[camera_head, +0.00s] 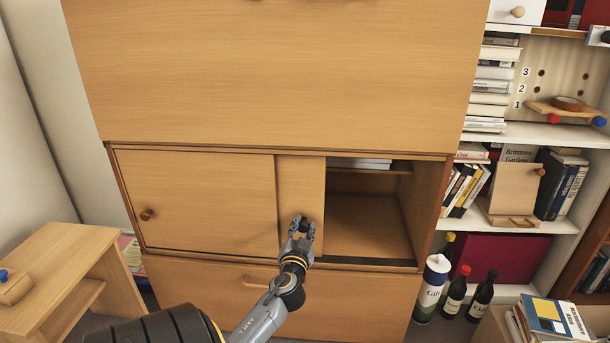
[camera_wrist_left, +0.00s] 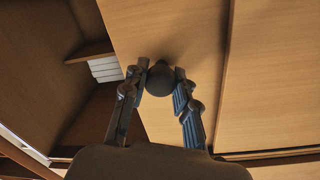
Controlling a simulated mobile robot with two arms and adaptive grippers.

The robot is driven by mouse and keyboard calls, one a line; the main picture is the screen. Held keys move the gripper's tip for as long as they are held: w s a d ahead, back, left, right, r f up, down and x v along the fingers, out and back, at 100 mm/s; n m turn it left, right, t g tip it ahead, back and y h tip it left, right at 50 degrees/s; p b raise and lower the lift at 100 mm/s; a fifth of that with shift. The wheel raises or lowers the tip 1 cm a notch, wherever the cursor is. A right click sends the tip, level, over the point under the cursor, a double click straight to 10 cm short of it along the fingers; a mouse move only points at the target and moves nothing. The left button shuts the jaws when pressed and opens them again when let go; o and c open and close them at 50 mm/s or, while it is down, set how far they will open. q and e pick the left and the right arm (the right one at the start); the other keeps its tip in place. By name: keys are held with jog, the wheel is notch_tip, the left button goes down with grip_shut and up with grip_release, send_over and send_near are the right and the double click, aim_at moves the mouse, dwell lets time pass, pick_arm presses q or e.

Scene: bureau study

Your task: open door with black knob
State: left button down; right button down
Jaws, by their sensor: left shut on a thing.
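A wooden bureau has a low compartment with two sliding doors. The door with the black knob (camera_head: 288,185) is the rear one, partly behind the front door (camera_head: 200,195), which has a brown knob (camera_head: 147,214). The right part of the compartment (camera_head: 370,225) is open. My left gripper (camera_head: 302,228) is at the rear door, shut on the black knob. In the left wrist view the dark round knob (camera_wrist_left: 159,80) sits between the two fingertips of my left gripper (camera_wrist_left: 160,72). My right gripper is not in view.
Books (camera_head: 360,163) lie on a shelf inside the compartment. A drawer (camera_head: 340,298) is below. A small wooden table (camera_head: 60,262) stands at the left. A white bottle (camera_head: 431,290) and dark bottles (camera_head: 482,296) stand at the right, before a bookshelf.

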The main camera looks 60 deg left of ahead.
pick_arm(q)
jog(key=c, duration=1)
grip_release()
jog(key=v, duration=1.2)
